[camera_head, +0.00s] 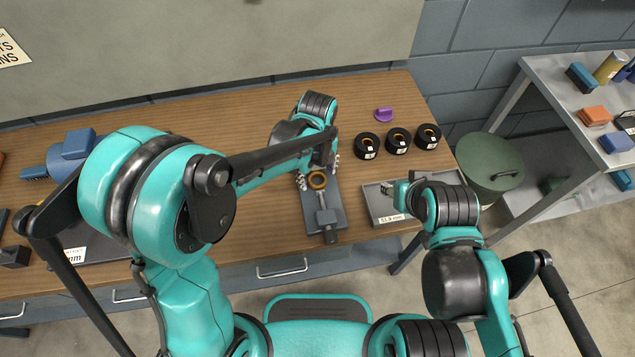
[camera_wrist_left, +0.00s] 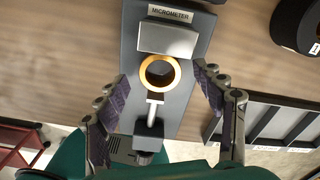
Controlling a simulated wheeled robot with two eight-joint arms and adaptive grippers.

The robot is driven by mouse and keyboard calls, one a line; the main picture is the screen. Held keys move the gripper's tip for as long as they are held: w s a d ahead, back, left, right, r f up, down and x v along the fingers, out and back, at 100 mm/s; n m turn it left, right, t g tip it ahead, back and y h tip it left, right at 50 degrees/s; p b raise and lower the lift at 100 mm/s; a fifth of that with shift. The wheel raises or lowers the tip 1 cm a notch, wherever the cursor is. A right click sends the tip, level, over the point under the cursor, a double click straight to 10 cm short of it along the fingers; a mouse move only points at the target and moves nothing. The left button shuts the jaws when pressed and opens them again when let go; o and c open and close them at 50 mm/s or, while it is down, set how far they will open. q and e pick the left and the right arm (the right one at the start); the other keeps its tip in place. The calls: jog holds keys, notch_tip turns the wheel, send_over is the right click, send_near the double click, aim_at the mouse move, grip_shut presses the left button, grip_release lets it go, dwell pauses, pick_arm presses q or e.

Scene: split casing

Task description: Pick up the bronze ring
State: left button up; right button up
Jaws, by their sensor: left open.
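The bronze ring (camera_head: 317,187) sits on the grey micrometer stand (camera_head: 338,200), close to the end of its spindle. In the left wrist view the ring (camera_wrist_left: 144,74) lies flat below the block marked MICROMETER, its hole facing the camera. My left gripper (camera_wrist_left: 161,74) is open, with one finger on each side of the stand and the ring between them, apart from both. In the head view the left gripper (camera_head: 318,167) is over the stand, partly hidden by its own arm. My right gripper (camera_head: 393,198) is over the grey tray, and its jaws are unclear.
The grey tray (camera_head: 377,215) lies to the right of the stand. Several black rolls (camera_head: 368,145) and a purple part (camera_head: 384,114) stand behind it. A green bin (camera_head: 490,165) stands beyond the table's right end. Blue equipment (camera_head: 78,144) is at the left.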

pick_arm(q)
jog(key=shift+f, duration=0.6)
jog(key=shift+c, duration=1.3)
jog(key=c, duration=1.1)
jog(key=shift+c, duration=0.2)
jog(key=shift+r, duration=0.1)
notch_tip(320, 180, up, 4)
jog(key=shift+f+p, duration=0.1)
jog(key=shift+p, duration=0.75)
jog(key=d+r+p, duration=0.1)
jog(key=d+r, duration=0.2)
jog(key=d, duration=0.3)
jog(key=s+d+r+p, duration=0.1)
jog(key=d+r+p, duration=0.1)
jog(key=d+r, duration=0.2)
jog(key=shift+d, duration=0.85)
